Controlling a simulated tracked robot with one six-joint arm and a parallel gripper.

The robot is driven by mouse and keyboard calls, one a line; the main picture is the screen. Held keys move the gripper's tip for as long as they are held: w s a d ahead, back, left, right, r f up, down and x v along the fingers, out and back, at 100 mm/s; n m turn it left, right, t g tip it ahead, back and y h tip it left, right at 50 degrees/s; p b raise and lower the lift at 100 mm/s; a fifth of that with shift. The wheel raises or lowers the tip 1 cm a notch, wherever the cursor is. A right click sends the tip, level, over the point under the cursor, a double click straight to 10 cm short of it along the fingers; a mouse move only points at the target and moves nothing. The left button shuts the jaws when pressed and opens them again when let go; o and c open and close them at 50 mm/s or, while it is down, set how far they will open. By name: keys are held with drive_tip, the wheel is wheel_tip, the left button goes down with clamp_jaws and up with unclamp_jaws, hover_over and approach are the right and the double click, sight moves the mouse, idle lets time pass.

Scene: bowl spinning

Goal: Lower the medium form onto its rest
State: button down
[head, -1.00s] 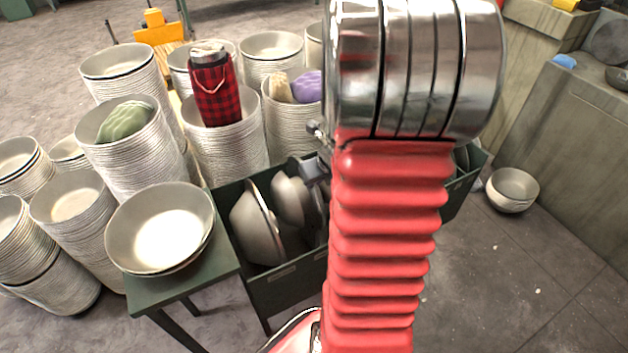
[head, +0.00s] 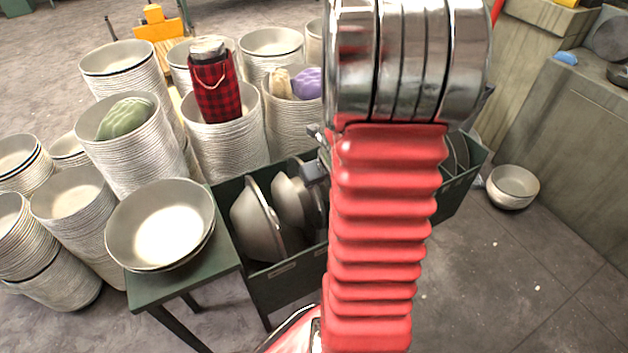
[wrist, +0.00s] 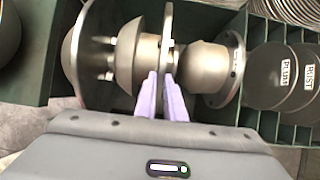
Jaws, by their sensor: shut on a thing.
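The medium form, a grey metal dome (wrist: 131,48) with a thin disc flange (wrist: 168,38), sits between two other forms in the wrist view. My gripper (wrist: 161,76) has its two purple fingers closed on the lower edge of that flange. In the head view the medium form (head: 287,202) is over the dark green crate (head: 283,282), beside the large form (head: 252,222).
A small form (wrist: 203,68) stands close on the right, with dark discs labelled PLUM (wrist: 270,77) and RUST beyond. The large form's plate (wrist: 91,85) is close on the left. Bowls (head: 160,225) sit on a green stand left of the crate; several bowl stacks stand behind.

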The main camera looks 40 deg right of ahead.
drive_tip(key=shift+f, duration=1.05)
idle(0.7)
drive_tip(key=c, duration=1.8)
unclamp_jaws()
drive_tip(key=shift+o, duration=0.2)
drive_tip(key=shift+s+r, duration=0.1)
drive_tip(key=v, duration=1.3)
drive_tip(key=shift+r, duration=0.2)
drive_tip(key=shift+s, duration=0.1)
